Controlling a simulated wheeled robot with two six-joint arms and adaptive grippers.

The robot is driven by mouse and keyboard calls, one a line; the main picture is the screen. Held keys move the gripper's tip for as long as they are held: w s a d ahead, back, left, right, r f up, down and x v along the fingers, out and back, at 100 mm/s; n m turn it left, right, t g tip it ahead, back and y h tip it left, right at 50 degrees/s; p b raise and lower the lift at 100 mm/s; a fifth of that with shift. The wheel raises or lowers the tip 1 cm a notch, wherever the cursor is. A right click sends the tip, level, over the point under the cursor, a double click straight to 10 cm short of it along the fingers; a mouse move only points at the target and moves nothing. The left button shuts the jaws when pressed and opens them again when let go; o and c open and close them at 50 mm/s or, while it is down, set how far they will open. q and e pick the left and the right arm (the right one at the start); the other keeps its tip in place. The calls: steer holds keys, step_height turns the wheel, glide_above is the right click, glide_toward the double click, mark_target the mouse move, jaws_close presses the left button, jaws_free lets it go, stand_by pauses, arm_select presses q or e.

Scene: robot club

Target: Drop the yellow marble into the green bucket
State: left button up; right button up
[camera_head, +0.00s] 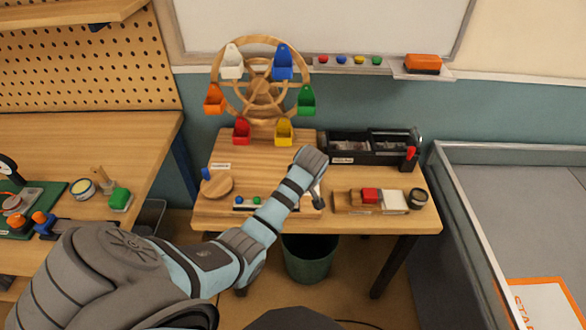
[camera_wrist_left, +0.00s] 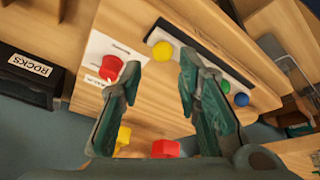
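The yellow marble (camera_wrist_left: 162,51) lies in a narrow tray (camera_wrist_left: 205,68) on the table, apart from a green marble (camera_wrist_left: 224,87) and a blue marble (camera_wrist_left: 241,99). My left gripper (camera_wrist_left: 158,80) is open and empty, its fingertips on either side of the line to the yellow marble, not touching it. In the head view my left gripper (camera_head: 318,197) points down by the tray, and the arm hides the yellow marble. The green bucket (camera_head: 307,101) hangs on the right side of the wooden wheel (camera_head: 262,88). My right gripper is out of view.
Other buckets hang on the wheel, including yellow (camera_head: 284,132) and red (camera_head: 241,131). A black organizer (camera_head: 345,152) stands behind the gripper. A dark green bin (camera_head: 310,262) stands under the table.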

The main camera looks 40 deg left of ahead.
arm_select(q)
steer(key=b+x, duration=0.1)
steer(key=x, duration=0.3)
steer(key=shift+s+f, duration=0.15)
steer(key=shift+f, duration=0.15)
steer(key=shift+d, duration=0.1)
jaws_close()
steer(key=shift+r, duration=0.1)
step_height(320, 180, up, 20)
steer(key=p, duration=0.4)
